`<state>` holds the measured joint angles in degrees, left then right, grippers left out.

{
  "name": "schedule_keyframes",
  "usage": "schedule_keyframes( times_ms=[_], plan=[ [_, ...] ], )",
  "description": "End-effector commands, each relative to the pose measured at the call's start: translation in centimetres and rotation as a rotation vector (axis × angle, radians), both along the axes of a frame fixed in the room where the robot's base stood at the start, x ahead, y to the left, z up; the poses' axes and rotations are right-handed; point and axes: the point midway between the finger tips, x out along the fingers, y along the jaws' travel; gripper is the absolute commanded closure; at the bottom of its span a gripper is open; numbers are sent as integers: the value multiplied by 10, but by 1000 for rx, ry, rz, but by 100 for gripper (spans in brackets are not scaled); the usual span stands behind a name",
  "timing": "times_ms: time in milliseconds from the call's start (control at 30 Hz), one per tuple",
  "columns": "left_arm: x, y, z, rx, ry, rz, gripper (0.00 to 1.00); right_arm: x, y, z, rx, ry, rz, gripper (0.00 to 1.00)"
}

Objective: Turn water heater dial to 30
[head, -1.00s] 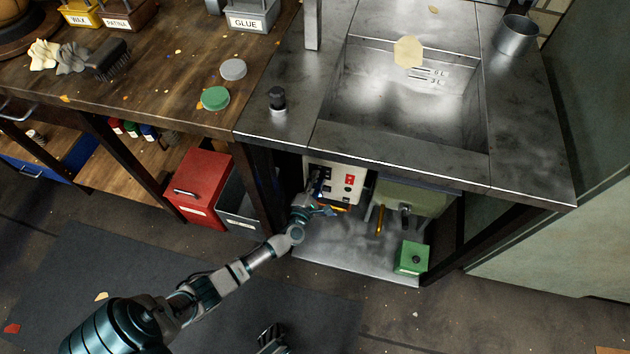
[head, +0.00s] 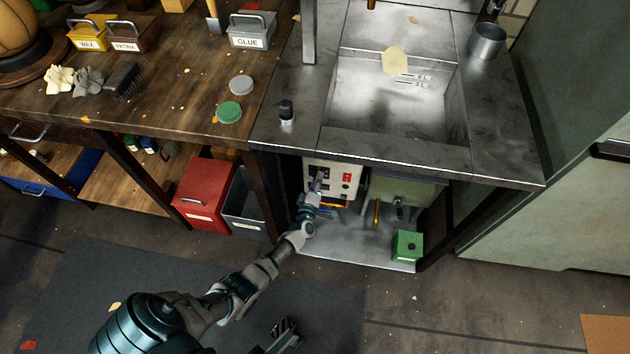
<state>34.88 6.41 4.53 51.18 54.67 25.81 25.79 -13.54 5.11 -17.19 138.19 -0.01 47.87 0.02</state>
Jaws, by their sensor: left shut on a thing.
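The water heater control box (head: 345,190) is a pale panel under the metal sink counter, with a red switch (head: 347,177) at its upper right. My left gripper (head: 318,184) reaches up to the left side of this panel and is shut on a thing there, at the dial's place. The dial itself is hidden by the fingers, so its setting cannot be read. My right gripper (head: 284,331) shows at the bottom edge, low over the floor and away from the heater; its jaws are too unclear to judge.
A green tank (head: 405,190) with a yellow-handled pipe stands right of the panel. A small green box (head: 407,245) sits on the shelf below. A red bin (head: 203,190) and a grey bin (head: 243,200) stand left, past the counter leg. The sink counter (head: 400,150) overhangs the panel.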

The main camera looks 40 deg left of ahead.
Motion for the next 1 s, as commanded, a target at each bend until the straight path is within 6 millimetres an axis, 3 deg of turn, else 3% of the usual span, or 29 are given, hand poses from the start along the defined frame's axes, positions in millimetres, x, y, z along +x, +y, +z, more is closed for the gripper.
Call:
schedule_keyframes(
  times_ms=[767,800,900,1000],
  plan=[
    [-3,3,-4,89,60,6,100,-5,0,-1,0,11,1,100],
    [-3,3,-4,89,60,6,60,-5,0,-1,0,11,1,100],
    [-3,3,-3,89,59,5,39,-5,0,0,-1,9,1,100],
    [-2,2,-2,89,58,3,39,-4,0,0,-1,7,1,100]
  ],
)
